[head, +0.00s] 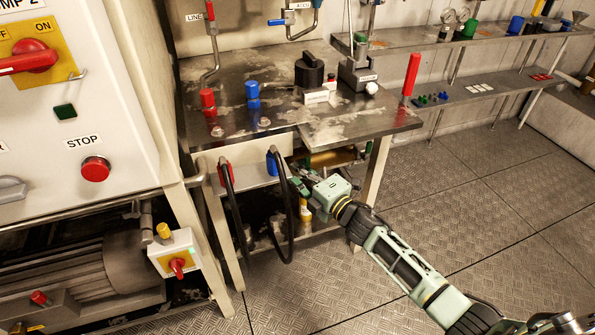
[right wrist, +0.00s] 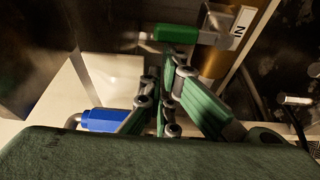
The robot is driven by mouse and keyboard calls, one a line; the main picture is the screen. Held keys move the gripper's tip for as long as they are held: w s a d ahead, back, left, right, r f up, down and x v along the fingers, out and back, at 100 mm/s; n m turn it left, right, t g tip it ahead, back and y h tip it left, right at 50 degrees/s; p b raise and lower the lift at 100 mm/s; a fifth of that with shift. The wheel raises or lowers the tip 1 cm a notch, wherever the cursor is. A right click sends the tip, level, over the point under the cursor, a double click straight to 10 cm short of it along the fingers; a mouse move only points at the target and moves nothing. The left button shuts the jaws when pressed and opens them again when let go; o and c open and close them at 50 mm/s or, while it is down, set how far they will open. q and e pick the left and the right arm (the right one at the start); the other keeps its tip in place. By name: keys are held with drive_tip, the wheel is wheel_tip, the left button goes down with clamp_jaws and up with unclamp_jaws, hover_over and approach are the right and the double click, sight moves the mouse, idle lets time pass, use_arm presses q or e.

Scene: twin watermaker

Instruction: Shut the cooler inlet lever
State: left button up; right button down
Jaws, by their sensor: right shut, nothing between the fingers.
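A lever with a green grip (right wrist: 178,33) lies sideways across the top of the right wrist view. It joins a metal fitting beside a brass-coloured body and a white label (right wrist: 243,22) on which a letter N shows. It looks like the cooler inlet lever, but the label is cut off. In the head view a brass cylinder (head: 338,157) sits under the bench top. My right gripper (head: 297,183) is below the bench edge in front of it. In the right wrist view the gripper (right wrist: 168,62) is shut and empty, its tips close to the green grip; contact is unclear. My left gripper is out of view.
Two black hoses with red (head: 225,172) and blue (head: 272,163) ends hang left of my gripper. A blue fitting (right wrist: 103,120) is left of my fingers in the wrist view. The steel bench top (head: 350,125) is above. The floor to the right is clear.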

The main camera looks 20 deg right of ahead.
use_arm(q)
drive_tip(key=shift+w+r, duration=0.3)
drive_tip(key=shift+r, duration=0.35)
use_arm(e)
drive_tip(key=shift+d+r+m, duration=0.1)
drive_tip(key=shift+d+m, duration=0.15)
drive_tip(key=shift+m, duration=0.15)
use_arm(q)
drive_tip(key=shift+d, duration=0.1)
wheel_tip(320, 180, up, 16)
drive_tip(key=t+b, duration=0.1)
drive_tip(key=b, duration=0.3)
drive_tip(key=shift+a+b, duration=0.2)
drive_tip(key=shift+b, duration=0.2)
use_arm(e)
drive_tip(key=d+f+m+t+h, duration=0.2)
drive_tip(key=d+m, duration=0.7)
drive_tip(key=m, duration=1.1)
drive_tip(key=shift+w+t+h, duration=0.15)
drive_tip(key=shift+t+h, duration=1.25)
drive_tip(key=shift+h, duration=0.3)
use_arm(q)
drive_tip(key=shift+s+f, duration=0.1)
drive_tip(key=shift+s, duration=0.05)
use_arm(e)
drive_tip(key=shift+d+m, duration=0.15)
drive_tip(key=shift+m, duration=0.15)
drive_tip(key=shift+r, duration=0.1)
